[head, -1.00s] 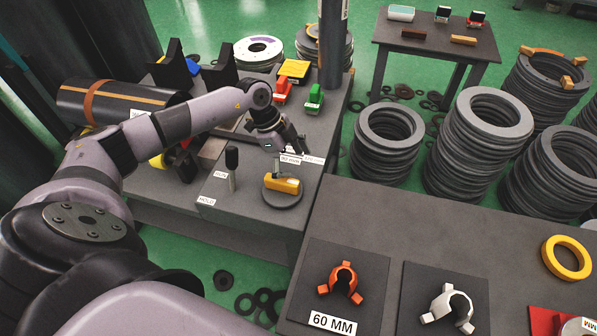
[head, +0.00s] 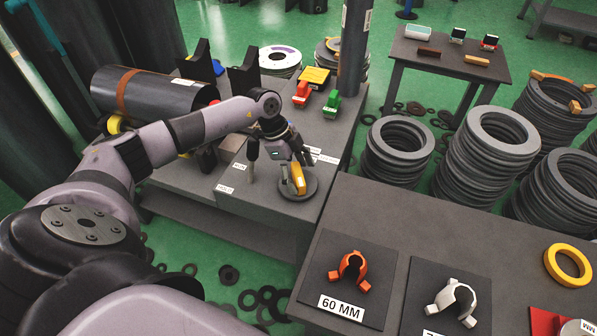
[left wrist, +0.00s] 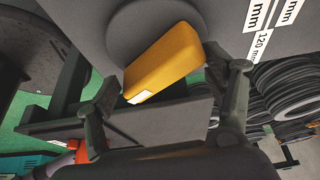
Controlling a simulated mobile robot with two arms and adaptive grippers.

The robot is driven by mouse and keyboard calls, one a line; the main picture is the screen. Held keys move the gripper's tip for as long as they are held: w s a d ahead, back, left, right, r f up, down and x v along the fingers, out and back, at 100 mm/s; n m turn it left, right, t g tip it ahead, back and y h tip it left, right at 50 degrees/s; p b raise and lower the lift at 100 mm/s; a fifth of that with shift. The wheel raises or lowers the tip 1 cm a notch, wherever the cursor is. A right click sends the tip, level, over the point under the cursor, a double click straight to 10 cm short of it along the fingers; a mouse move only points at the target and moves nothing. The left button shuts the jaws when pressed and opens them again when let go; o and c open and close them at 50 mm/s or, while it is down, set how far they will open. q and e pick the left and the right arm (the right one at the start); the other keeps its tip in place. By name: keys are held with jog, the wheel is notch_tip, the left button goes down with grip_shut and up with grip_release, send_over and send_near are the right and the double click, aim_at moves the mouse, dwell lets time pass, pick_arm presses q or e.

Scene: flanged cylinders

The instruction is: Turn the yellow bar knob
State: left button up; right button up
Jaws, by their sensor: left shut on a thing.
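The yellow bar knob (head: 299,183) sits on a round dark disc (head: 312,190) near the front corner of the grey bench. In the head view its bar runs away from me, slightly tilted. My left gripper (head: 297,167) is over the knob from behind, with its fingers down at the bar. My right gripper is not in view.
A black-handled lever (head: 252,150) stands just left of the knob, by white labels. Red (head: 302,94) and green (head: 332,104) blocks lie behind. A dark post (head: 354,45) rises at the back. The nearer table (head: 420,215) holds orange and white clamps.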

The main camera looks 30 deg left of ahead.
pick_arm(q)
jog(key=shift+w+a, duration=0.15)
jog(key=shift+a, duration=0.1)
jog(key=c, duration=0.4)
jog(key=shift+r, duration=0.1)
jog(key=shift+m, duration=0.3)
